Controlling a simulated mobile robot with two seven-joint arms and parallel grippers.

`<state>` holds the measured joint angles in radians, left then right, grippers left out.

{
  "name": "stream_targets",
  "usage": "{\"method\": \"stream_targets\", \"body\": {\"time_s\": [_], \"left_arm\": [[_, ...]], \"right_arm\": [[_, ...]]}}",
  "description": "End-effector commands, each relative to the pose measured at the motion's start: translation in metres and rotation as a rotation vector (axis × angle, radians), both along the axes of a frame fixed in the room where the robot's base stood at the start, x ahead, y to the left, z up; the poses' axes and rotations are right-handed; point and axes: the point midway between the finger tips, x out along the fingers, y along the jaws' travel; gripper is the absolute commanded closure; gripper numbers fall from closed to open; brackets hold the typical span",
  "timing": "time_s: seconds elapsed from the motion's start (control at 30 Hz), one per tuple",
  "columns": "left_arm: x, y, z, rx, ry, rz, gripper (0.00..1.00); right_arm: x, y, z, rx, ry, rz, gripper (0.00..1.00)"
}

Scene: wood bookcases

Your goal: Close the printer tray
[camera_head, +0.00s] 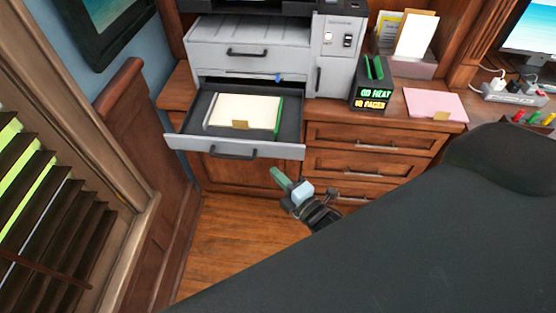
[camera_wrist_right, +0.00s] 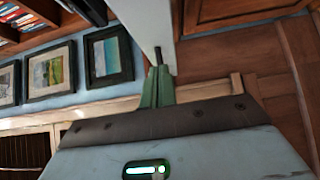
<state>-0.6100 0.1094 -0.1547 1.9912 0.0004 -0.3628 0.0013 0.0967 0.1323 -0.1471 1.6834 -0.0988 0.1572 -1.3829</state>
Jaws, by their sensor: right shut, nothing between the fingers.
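The printer (camera_head: 250,45) stands on a wood cabinet in the head view. Its lower tray (camera_head: 168,138) is pulled out, with a stack of pale paper (camera_head: 240,111) lying in it. The tray's front has a dark handle (camera_head: 232,152). My right gripper (camera_head: 275,173) is shut and empty, below and to the right of the tray front, apart from it in the picture. In the right wrist view its green fingers (camera_wrist_right: 158,88) are together, near a pale panel whose identity I cannot tell. My left gripper is not in view.
Cabinet drawers (camera_head: 365,138) are shut, right of the tray. A small lit sign box (camera_head: 372,95), a pink folder (camera_head: 435,104) and a power strip (camera_head: 513,93) sit on the top. A wood panel (camera_head: 135,130) and window blinds (camera_head: 45,200) bound the left. Wood floor (camera_head: 225,235) is clear below.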

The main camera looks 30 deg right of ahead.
Motion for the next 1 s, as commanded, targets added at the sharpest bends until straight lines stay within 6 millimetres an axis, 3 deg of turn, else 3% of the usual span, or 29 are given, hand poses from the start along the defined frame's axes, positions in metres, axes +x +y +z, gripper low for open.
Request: {"method": "stream_targets", "body": {"time_s": [0.1,0.3,1.0], "left_arm": [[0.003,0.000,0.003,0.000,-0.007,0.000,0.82],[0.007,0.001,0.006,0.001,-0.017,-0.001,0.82],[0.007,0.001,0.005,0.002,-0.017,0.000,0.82]], "right_arm": [[0.020,-0.002,0.001,-0.004,-0.001,0.000,1.00],[0.039,-0.015,0.001,-0.002,-0.001,0.000,1.00],[0.050,-0.025,-0.001,-0.001,0.001,0.000,1.00]]}}
